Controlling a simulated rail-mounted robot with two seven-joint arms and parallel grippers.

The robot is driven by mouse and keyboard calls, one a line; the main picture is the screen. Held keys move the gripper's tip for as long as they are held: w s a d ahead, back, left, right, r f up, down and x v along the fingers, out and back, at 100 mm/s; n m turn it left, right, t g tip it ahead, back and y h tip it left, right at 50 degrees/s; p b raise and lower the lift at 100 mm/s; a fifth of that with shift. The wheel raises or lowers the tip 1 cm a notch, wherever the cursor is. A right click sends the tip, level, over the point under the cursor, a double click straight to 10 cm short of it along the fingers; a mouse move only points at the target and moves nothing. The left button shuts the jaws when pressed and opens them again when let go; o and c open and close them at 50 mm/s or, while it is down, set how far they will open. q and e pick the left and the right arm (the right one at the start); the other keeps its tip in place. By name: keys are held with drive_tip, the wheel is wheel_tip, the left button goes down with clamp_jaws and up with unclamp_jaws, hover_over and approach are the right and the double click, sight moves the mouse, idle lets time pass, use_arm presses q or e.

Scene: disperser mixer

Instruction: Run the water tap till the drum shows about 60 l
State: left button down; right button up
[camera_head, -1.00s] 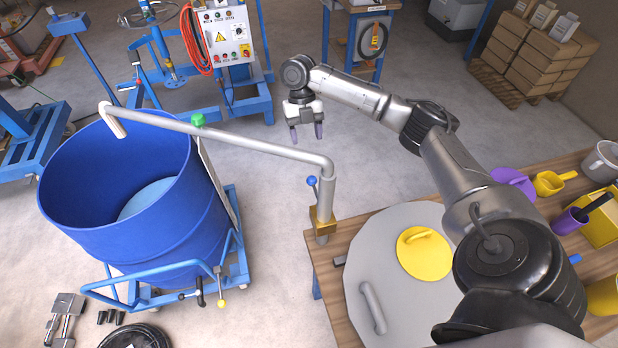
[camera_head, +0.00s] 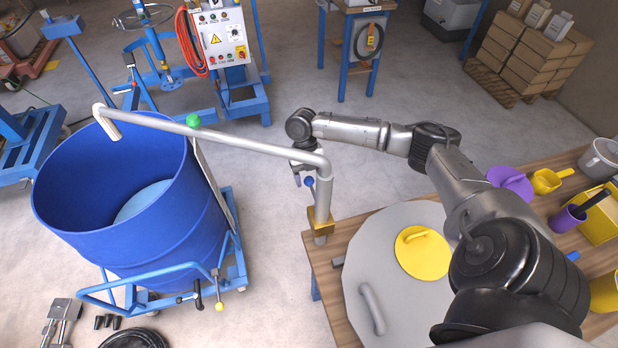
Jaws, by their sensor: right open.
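The blue drum (camera_head: 150,235) stands on the left on a blue wheeled frame, with pale blue liquid or a surface visible low inside. The grey water tap pipe (camera_head: 235,143) runs from a post on the table, and its bent spout (camera_head: 106,122) hangs over the drum. A blue ball-ended lever (camera_head: 309,182) sits on the post above a brass block (camera_head: 320,220). My right gripper (camera_head: 298,179) is open, just behind and left of the post near the blue ball, partly hidden by the pipe. I cannot tell whether it touches. My left gripper is not in view.
The wooden table (camera_head: 345,310) carries a large grey lid (camera_head: 395,290) with a yellow disc (camera_head: 422,252), and scoops and tubs at right. A control box (camera_head: 217,38) stands behind. Boxes on a pallet (camera_head: 515,60) are far right. Floor between drum and table is clear.

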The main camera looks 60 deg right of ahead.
drive_tip(key=shift+s+a+f, duration=0.1)
drive_tip(key=shift+f, duration=0.15)
clamp_jaws()
idle(0.5)
